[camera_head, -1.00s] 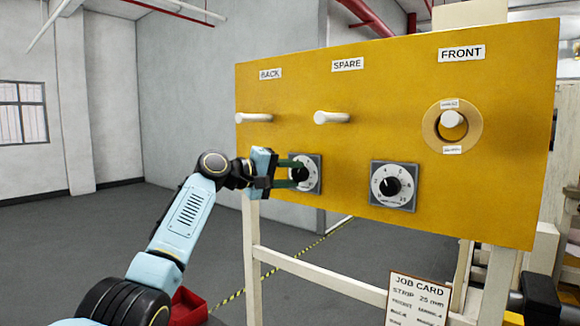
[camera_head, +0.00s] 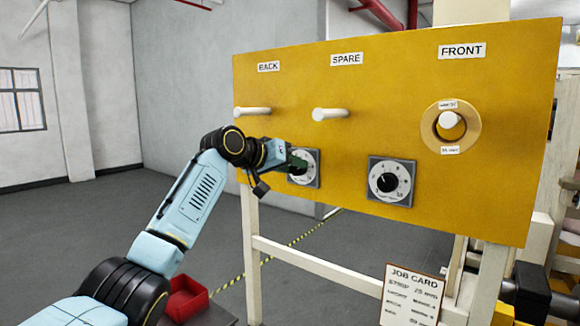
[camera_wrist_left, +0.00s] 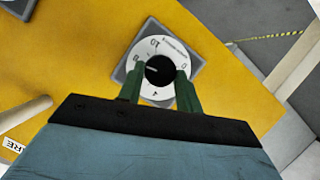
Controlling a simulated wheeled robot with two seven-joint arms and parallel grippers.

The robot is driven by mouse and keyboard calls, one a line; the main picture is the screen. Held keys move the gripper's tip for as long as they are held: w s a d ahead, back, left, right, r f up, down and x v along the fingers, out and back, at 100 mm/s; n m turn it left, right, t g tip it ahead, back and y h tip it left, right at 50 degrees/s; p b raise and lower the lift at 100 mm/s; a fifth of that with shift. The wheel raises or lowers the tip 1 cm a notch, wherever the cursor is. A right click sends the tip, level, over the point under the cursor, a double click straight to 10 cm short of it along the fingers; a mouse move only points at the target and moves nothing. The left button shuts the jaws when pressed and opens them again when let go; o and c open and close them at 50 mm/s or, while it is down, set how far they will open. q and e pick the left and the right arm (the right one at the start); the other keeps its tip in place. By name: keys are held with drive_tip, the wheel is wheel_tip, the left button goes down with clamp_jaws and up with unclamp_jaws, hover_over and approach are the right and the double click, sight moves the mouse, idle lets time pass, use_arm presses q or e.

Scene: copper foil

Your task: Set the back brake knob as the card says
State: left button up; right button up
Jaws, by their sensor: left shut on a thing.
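The left dial's black knob (camera_wrist_left: 159,69) sits on a white numbered face on a grey square plate, below the BACK and SPARE labels. My left gripper (camera_head: 297,163) is at this dial; in the left wrist view its green fingers (camera_wrist_left: 160,88) are on either side of the knob and shut on it. In the head view the gripper covers part of the dial. The gripper looks rolled relative to the panel. The job card (camera_head: 411,296) hangs at the lower right; its smaller lines are hard to read. My right gripper is not in view.
The yellow panel (camera_head: 400,90) also carries a second dial (camera_head: 390,182), two white pegs under BACK (camera_head: 268,66) and SPARE (camera_head: 346,59), and a ring with a peg under FRONT. A red bin (camera_head: 188,300) is low at the left.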

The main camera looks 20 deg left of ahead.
use_arm(q)
drive_tip(key=shift+r+m+y, duration=0.1)
drive_tip(key=shift+m+y, duration=0.2)
drive_tip(key=shift+m, duration=0.1)
idle(0.3)
drive_tip(key=o, duration=1)
drive_tip(key=b+v, duration=0.4)
drive_tip(key=v, duration=0.9)
drive_tip(key=shift+s+b, duration=0.25)
drive_tip(key=shift+b, duration=0.05)
